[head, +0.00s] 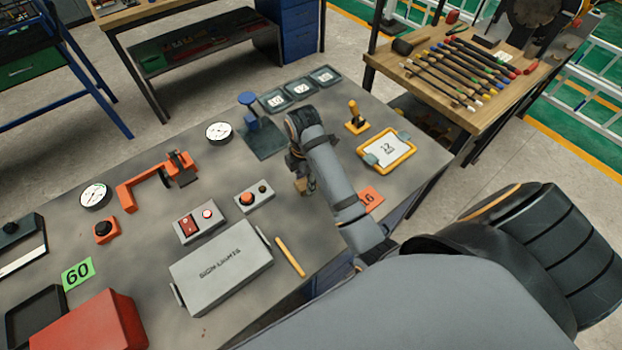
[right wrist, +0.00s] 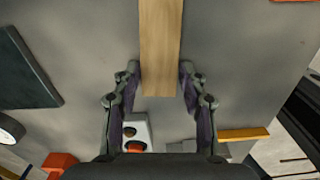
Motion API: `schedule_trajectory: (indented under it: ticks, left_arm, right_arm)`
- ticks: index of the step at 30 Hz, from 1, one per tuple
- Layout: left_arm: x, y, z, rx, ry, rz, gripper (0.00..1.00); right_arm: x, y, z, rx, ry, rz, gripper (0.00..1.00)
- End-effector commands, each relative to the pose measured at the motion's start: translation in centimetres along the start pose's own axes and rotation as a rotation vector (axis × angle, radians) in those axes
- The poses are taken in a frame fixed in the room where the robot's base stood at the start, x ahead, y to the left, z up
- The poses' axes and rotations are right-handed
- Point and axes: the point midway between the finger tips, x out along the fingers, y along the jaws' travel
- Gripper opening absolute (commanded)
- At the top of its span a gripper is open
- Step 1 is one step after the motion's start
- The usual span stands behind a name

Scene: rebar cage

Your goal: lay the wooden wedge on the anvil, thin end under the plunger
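My right gripper (right wrist: 161,72) has its fingers against both long sides of the wooden wedge (right wrist: 161,40). The wedge runs out of the top of the right wrist view, so its far end is hidden there. In the head view my right gripper (head: 303,185) is over the grey bench, and my arm hides most of the wedge. I cannot tell whether the wedge touches the bench. A blue stand (head: 249,101) with a dark flat base (head: 265,142), likely the plunger and anvil, stands behind and left of the gripper. My left gripper is not in view.
A button box (head: 254,197), a grey case (head: 221,266) and a yellow bar (head: 290,256) lie left of and nearer than the gripper. A dial gauge (head: 219,132) stands left of the stand. A yellow-framed tablet (head: 387,149) lies to the right.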

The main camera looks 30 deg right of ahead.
Motion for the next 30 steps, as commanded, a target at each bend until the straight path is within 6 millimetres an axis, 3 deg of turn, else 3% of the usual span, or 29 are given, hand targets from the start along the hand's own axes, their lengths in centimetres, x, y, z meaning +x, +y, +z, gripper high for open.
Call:
schedule_trajectory:
  ticks: [1,7,17,23,30]
  left_arm:
    - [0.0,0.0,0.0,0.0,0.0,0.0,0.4]
    - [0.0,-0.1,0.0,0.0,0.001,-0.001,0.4]
    - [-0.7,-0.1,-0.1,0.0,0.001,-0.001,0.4]
    - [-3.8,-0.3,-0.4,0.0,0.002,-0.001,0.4]
    - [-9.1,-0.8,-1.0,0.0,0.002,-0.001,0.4]
  right_arm:
    - [0.0,0.0,0.0,0.0,0.0,0.0,0.32]
    - [0.0,0.0,0.0,0.0,0.0,0.0,0.06]
    - [-0.7,0.0,0.0,0.0,0.0,0.0,0.06]
    - [-3.9,0.0,0.0,0.0,0.0,0.0,0.06]
    - [-8.4,-3.6,-0.3,0.001,0.0,-0.002,0.06]
